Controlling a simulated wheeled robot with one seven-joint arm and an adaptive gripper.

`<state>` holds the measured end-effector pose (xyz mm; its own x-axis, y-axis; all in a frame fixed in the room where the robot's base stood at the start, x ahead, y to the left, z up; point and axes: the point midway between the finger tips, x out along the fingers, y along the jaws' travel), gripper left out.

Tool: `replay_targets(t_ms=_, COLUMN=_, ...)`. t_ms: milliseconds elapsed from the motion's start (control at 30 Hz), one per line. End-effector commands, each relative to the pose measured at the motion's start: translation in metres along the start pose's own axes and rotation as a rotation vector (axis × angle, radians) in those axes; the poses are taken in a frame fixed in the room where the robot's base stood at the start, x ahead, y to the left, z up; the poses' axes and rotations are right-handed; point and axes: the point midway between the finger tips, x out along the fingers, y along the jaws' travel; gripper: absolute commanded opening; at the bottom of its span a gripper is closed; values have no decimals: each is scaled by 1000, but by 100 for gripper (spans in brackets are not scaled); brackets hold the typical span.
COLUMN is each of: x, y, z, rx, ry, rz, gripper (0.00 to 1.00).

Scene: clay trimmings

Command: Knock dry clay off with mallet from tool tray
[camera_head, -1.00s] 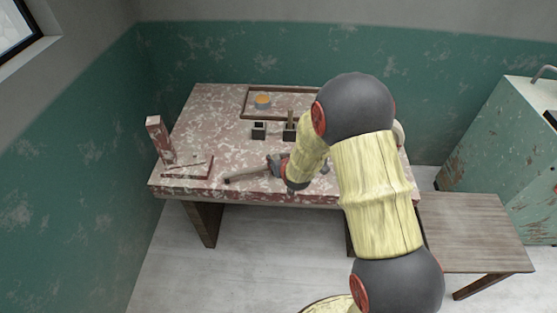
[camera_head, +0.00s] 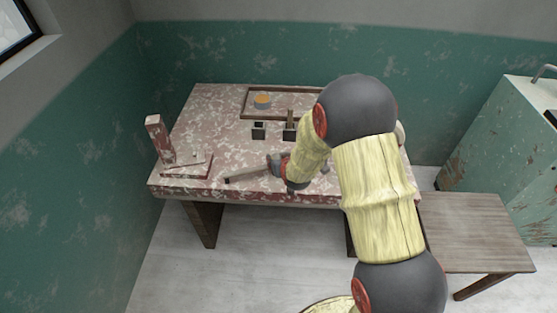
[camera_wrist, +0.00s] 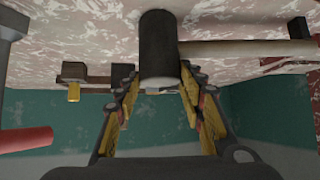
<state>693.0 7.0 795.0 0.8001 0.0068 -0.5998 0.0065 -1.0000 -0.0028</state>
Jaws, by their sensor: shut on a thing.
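The mallet's pale stick-like handle (camera_head: 245,174) points left near the table's front edge. In the wrist view its dark cylindrical head (camera_wrist: 158,45) is between my fingers, and the handle (camera_wrist: 245,48) runs right. My gripper (camera_head: 275,162), also in the wrist view (camera_wrist: 160,92), is shut on the mallet head. The tool tray (camera_head: 246,102) is a shallow framed tray at the table's back, partly hidden by my arm. I cannot make out separate dry clay; the table (camera_head: 215,110) is blotched reddish and white.
A reddish upright post (camera_head: 157,138) on a flat base (camera_head: 188,170) stands at the table's left end. Two small dark holders (camera_head: 258,131) stand mid-table. A wooden bench (camera_head: 475,228) stands right. The table's back left is clear.

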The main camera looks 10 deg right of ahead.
Motion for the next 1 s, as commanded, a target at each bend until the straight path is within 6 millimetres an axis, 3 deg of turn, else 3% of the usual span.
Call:
replay_targets(t_ms=467, x=-1, y=0, z=2, rx=-1, ry=-8, rz=0, gripper=0)
replay_targets(t_ms=1000, x=-34, y=0, z=-45, rx=0, ry=-1, rz=0, gripper=0)
